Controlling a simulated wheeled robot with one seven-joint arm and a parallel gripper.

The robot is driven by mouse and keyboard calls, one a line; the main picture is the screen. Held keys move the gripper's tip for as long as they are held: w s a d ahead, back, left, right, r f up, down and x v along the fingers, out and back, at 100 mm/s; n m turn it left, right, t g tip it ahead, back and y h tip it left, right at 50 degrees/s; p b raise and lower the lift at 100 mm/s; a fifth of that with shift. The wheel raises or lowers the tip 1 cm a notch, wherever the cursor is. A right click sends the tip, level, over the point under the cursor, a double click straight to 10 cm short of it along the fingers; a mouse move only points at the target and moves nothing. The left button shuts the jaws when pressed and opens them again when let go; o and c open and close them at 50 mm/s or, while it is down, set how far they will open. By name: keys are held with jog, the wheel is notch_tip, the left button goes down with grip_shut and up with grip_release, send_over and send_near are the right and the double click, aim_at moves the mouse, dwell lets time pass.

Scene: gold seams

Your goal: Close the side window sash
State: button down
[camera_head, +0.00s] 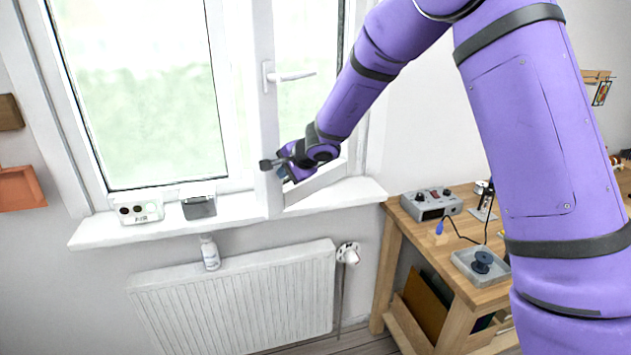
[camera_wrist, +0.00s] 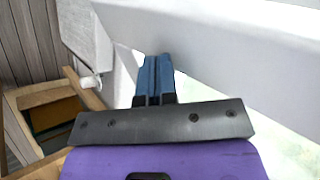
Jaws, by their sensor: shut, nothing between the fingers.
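The side window sash (camera_head: 268,130) is white-framed and stands swung inward over the sill, its free edge toward the camera. Its white handle (camera_head: 288,76) sticks out to the right, high on the frame. My gripper (camera_head: 283,173) is at the lower part of the sash, beside its free upright and just above the bottom rail. In the wrist view the blue fingers (camera_wrist: 154,72) are together with nothing between them, and the white sash frame (camera_wrist: 225,45) runs close ahead and to the right. Whether the fingers touch the sash is unclear.
The white sill (camera_head: 100,232) holds a small white box (camera_head: 138,212) and a grey container (camera_head: 199,207) to the left. A radiator (camera_head: 235,300) with a white bottle (camera_head: 210,252) is below. A wooden workbench (camera_head: 465,208) with a grey device (camera_head: 431,204) stands at right.

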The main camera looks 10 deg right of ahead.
jog(key=w+a+m+t+h, duration=0.1)
jog(key=w+a+m+h, duration=0.1)
jog(key=w, duration=0.7)
jog(key=w+a+m+h, duration=0.3)
jog(key=w+a+m, duration=0.1)
jog(key=w, duration=0.6)
jog(key=shift+w+a+r+m+t, duration=0.2)
jog(key=shift+a+r+m+t, duration=0.15)
jog(key=shift+a, duration=0.55)
